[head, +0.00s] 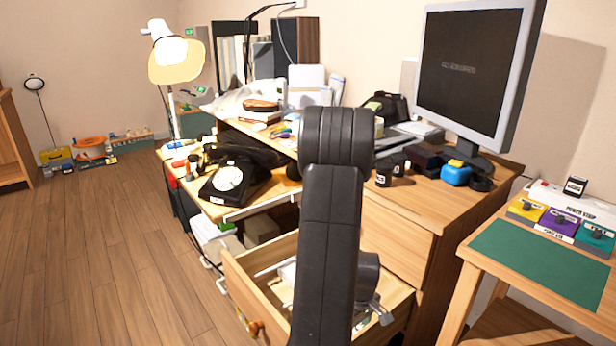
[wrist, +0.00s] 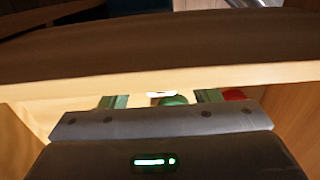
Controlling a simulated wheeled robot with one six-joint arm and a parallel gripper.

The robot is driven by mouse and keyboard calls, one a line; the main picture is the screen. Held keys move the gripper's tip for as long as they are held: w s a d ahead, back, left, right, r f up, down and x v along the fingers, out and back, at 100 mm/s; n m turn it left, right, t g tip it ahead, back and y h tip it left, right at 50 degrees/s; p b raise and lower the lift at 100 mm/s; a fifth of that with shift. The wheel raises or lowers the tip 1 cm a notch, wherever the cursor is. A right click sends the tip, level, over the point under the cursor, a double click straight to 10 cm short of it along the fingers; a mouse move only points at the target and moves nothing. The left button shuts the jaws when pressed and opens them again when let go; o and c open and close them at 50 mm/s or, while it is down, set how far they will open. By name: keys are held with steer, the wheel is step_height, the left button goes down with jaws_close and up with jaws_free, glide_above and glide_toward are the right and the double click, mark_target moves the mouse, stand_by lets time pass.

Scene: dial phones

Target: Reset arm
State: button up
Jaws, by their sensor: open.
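My arm (head: 328,220) rises through the middle of the head view in front of the desk. My gripper (wrist: 162,98) shows in the wrist view, its two greenish fingers apart with a gap between them. It points into a wooden drawer, close to a pale wooden edge (wrist: 160,84). A round green thing (wrist: 174,100) shows between the fingers, and a red thing (wrist: 233,94) lies to their right. I cannot tell whether the fingers touch anything. In the head view the gripper is mostly hidden behind my arm.
The open drawer (head: 262,305) juts from the desk around my arm. A black dial phone (head: 228,180) sits on a pulled-out shelf to the left. A monitor (head: 475,70) stands on the desk. A side table (head: 530,258) is at right. Open floor (head: 100,240) lies left.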

steer(key=shift+r, duration=0.3)
step_height(320, 180, up, 14)
steer(key=p, duration=0.5)
step_height(320, 180, down, 14)
steer(key=b, duration=0.5)
steer(key=shift+f+b, duration=0.2)
steer(key=shift+b, duration=0.15)
step_height(320, 180, up, 18)
steer(key=w+a+m+p, duration=0.1)
steer(key=w+p, duration=0.1)
steer(key=p, duration=1.3)
steer(key=shift+a+f+p, duration=0.25)
steer(key=shift+a+p, duration=0.05)
steer(key=shift+a, duration=0.05)
